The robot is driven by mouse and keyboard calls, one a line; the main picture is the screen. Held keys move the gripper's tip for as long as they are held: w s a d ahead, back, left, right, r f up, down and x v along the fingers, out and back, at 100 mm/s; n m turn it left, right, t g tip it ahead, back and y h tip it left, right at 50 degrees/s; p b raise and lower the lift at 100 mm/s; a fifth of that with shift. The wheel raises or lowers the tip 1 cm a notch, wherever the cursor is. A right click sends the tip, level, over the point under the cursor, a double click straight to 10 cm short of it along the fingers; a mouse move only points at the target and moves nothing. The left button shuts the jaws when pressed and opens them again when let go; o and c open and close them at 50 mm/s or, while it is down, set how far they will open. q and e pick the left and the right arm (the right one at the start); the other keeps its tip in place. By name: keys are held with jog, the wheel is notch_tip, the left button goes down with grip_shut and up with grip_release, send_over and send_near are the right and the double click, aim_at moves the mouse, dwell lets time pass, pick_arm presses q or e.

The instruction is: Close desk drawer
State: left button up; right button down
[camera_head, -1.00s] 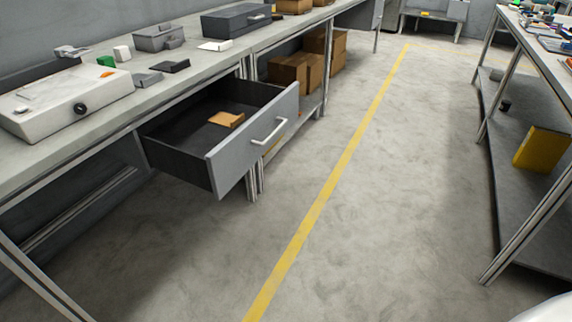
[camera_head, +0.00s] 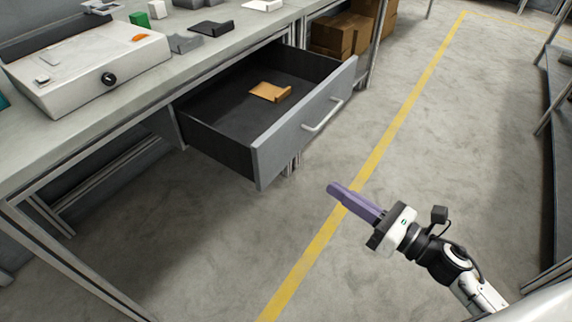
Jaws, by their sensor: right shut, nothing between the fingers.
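The desk drawer (camera_head: 290,139) is pulled open from under the grey workbench. Its grey front faces right and carries a pale bar handle (camera_head: 323,115). A small orange-brown item (camera_head: 270,92) lies on the dark drawer floor. My right gripper (camera_head: 331,188) comes in from the lower right, with its purple fingers shut and empty. It points left toward the drawer front, in front of and below the handle in the picture, and does not appear to touch it. My left gripper is not in view.
The workbench (camera_head: 70,137) bears a white box-like device (camera_head: 88,70) with a black knob and several small items. Cardboard boxes (camera_head: 335,35) sit on a shelf beyond the drawer. Open floor with a yellow line (camera_head: 393,120) lies to the right. Another rack stands at the right edge.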

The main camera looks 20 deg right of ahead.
jog(key=n+g+y, duration=0.1)
jog(key=n, duration=0.4)
send_near(273, 159)
jog(key=shift+n+y, duration=0.3)
jog(key=p+x, duration=0.1)
jog(key=x, duration=0.4)
jog(key=shift+w+f, duration=0.15)
jog(key=shift+w, duration=0.3)
jog(key=shift+w+a, duration=0.3)
